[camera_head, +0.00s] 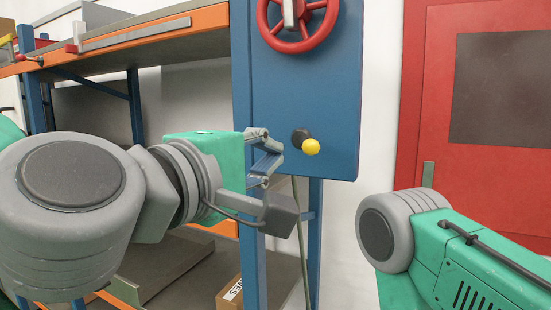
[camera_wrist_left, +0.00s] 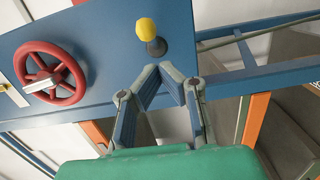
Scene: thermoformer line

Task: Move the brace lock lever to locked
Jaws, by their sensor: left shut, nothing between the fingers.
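The lever with a yellow ball knob (camera_head: 310,147) and a dark round base (camera_head: 300,137) sits low on the blue panel (camera_head: 300,80); it looks like the brace lock lever. It also shows in the left wrist view (camera_wrist_left: 146,28), above my fingertips. My left gripper (camera_head: 278,153) is shut and empty, to the left of the knob in the head view. In the left wrist view my left gripper (camera_wrist_left: 163,70) has its fingertips together, below the knob and apart from it. My right arm shows at the lower right, but its gripper is out of view.
A red handwheel (camera_head: 298,45) is mounted higher on the panel. An orange-edged shelf rack (camera_head: 150,35) stands at the left, with a cardboard box (camera_head: 229,295) low down. A red door or cabinet (camera_head: 430,110) stands at the right. A thin cable hangs below the panel.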

